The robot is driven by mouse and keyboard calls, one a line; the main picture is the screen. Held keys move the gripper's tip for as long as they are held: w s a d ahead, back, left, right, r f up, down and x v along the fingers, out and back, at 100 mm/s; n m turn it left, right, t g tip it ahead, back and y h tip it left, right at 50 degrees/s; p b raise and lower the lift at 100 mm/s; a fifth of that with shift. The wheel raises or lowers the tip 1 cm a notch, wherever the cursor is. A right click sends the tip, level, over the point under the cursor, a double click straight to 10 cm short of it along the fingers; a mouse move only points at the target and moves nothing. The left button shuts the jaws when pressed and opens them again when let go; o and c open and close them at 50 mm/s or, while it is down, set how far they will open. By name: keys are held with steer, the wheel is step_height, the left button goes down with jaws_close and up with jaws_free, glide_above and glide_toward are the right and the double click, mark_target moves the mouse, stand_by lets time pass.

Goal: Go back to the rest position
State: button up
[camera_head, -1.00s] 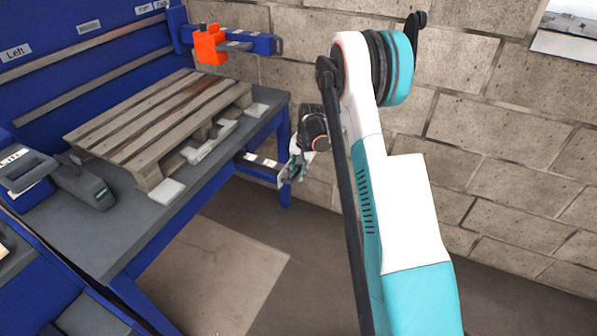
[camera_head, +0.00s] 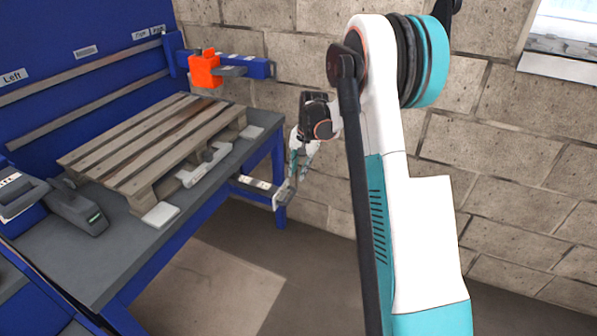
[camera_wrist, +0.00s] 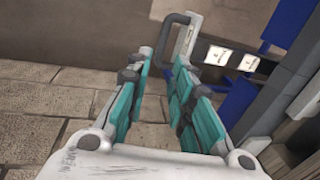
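My gripper (camera_head: 291,182) hangs from my white and teal arm beyond the right end of the blue workbench (camera_head: 279,166), pointing downward in the head view. In the wrist view, my gripper (camera_wrist: 163,62) shows two teal fingers held apart with a clear gap and nothing between them. A dark handle on a light bracket (camera_wrist: 186,40) appears just past the fingertips; I cannot tell how far off it is.
A wooden pallet (camera_head: 150,140) lies on the workbench. An orange clamp-like part (camera_head: 206,70) sits on a blue arm at the back. A dark tool (camera_head: 78,208) lies at the bench's left. A block wall (camera_head: 510,150) stands behind my arm. Floor in front of the bench is clear.

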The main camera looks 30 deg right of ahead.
stand_by(0.3)
steer(key=s+a+r+n+t+h, duration=0.1)
steer(key=s+a+r+n, duration=0.1)
steer(key=s+a+r, duration=0.6)
steer(key=s+a+r+n+t, duration=0.1)
steer(key=s+a+r+n, duration=0.2)
steer(key=s+a+r, duration=0.5)
steer(key=s+a+r+n+t, duration=0.1)
steer(key=s+a+n, duration=0.1)
steer(key=s, duration=0.6)
steer(key=s+a+n+t, duration=0.2)
steer(key=s+n, duration=0.1)
steer(key=s, duration=0.6)
steer(key=shift+s+a+r+n+t, duration=0.2)
steer(key=shift+a+r+n+t, duration=0.1)
steer(key=shift+r, duration=0.1)
